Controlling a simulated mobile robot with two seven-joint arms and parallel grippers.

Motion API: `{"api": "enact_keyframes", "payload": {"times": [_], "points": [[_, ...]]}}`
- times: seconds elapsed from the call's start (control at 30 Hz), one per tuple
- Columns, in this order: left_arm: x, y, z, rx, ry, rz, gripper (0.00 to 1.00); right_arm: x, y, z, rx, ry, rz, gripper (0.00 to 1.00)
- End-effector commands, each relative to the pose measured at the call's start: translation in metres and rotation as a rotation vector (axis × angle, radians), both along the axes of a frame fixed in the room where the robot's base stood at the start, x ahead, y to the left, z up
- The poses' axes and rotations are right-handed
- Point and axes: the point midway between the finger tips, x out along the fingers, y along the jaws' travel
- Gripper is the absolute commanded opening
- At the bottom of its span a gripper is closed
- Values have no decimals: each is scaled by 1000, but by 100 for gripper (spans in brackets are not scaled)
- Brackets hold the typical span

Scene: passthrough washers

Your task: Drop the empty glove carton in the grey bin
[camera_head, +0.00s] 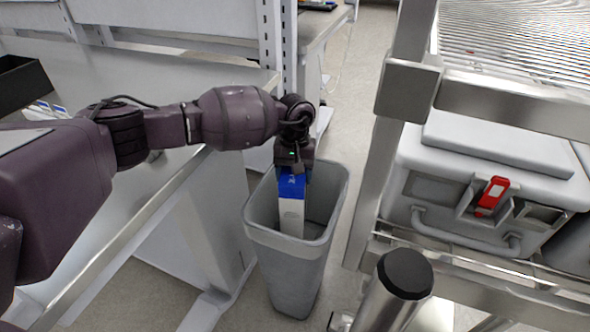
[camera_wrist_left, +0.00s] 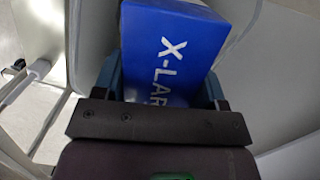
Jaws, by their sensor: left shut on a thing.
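The glove carton (camera_head: 291,205) is blue at the top and white below. My left gripper (camera_head: 293,168) is shut on its upper end and holds it upright. The carton hangs in the mouth of the grey bin (camera_head: 290,265), its lower part inside the rim. In the left wrist view the carton (camera_wrist_left: 175,45) shows a blue face with white lettering, between the fingers of my left gripper (camera_wrist_left: 165,85). I cannot see whether the carton touches the bin floor. My right gripper is not in view.
A steel bench (camera_head: 175,205) stands left of the bin. A metal rack (camera_head: 385,165) with a grey case (camera_head: 480,180) and red latch stands to the right. A dark tray (camera_head: 22,85) sits on the bench at far left. Open floor lies behind the bin.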

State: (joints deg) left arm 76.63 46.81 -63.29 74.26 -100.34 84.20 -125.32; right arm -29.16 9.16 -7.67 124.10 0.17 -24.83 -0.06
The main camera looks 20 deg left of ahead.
Motion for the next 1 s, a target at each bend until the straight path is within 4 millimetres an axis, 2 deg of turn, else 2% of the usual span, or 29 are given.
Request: {"api": "enact_keyframes", "payload": {"times": [0.27, 0.3, 0.47, 0.77, 0.87, 1.0], "points": [[0, 0, 1, -1, -1, 0, 25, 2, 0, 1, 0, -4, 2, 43], [0, 0, 0, 0, -1, 0, 71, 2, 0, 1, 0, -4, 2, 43], [0, 0, 0, 0, -1, -1, 95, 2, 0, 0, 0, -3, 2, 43], [0, 0, 2, -1, -1, -1, 95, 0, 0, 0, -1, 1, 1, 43], [2, 0, 9, 0, -3, -1, 95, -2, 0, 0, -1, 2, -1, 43], [5, 0, 31, -1, -6, -2, 95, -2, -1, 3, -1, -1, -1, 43]]}}
